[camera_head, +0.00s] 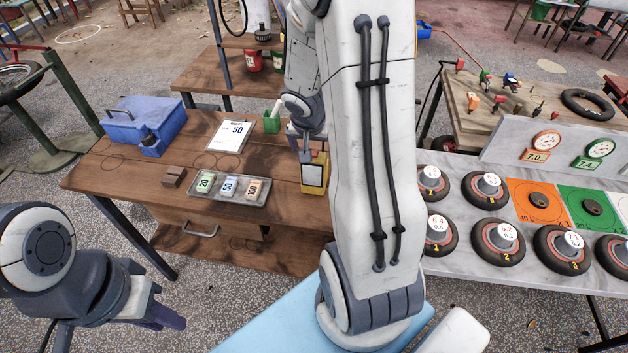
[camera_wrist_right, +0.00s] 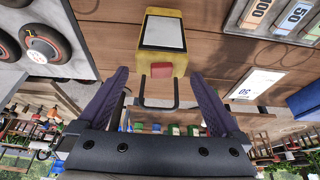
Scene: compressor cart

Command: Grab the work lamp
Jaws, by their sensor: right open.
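The work lamp (camera_head: 314,173) is a yellow block with a pale front panel. It stands upright near the right end of the wooden workbench, partly hidden by my right arm in the head view. In the right wrist view the lamp (camera_wrist_right: 180,63) shows its white panel, a red patch and a dark U-shaped handle. My right gripper (camera_wrist_right: 160,90) is open and empty; its purple fingers are either side of the handle, with the lamp body beyond the tips. In the head view it is mostly hidden behind my arm. My left gripper (camera_head: 165,316) is low at the left, away from the bench.
The bench holds a tray of numbered cards (camera_head: 229,188), a sheet marked 50 (camera_head: 230,135), a blue toolbox (camera_head: 143,120), a green cup (camera_head: 271,122) and a small brown block (camera_head: 173,178). A marble table with several wheels and gauges (camera_head: 455,262) stands to the right.

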